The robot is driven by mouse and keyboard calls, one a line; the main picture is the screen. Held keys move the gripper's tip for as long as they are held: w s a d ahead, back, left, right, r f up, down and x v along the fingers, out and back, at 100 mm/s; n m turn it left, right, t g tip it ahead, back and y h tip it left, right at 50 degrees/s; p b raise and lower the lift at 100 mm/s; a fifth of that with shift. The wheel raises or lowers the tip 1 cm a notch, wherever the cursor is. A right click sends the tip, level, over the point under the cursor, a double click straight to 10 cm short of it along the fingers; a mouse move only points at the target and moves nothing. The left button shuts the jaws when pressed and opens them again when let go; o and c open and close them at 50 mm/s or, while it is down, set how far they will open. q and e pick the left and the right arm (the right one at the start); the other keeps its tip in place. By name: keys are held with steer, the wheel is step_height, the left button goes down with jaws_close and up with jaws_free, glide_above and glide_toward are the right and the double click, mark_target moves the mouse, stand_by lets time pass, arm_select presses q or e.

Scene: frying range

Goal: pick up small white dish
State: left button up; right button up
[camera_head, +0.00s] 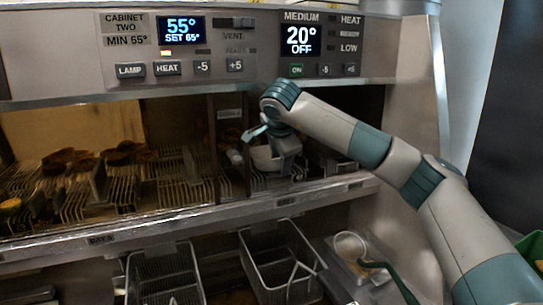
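My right arm comes in from the right, and its gripper (268,148) is at the mouth of the heated cabinet's right bay. A small white dish (265,160) is in that bay, right by the gripper, which partly covers it. I cannot tell whether the fingers touch the dish or how far apart they are. Another small round white dish or cup (349,244) stands lower right, beside the fryer baskets. My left gripper is not in view.
Dark round food pieces (65,160) sit on wire racks in the left bay. A metal ledge (200,218) runs along the cabinet front. Below are two wire baskets (165,275) (280,255). A dark green handle (400,285) lies at lower right. A divider (231,150) stands left of the gripper.

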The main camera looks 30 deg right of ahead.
steer(key=shift+w+d+f, duration=0.15)
steer(key=shift+f, duration=0.35)
steer(key=shift+s, duration=0.2)
jaws_close()
steer(key=shift+w+f, duration=0.1)
steer(key=shift+w, duration=0.1)
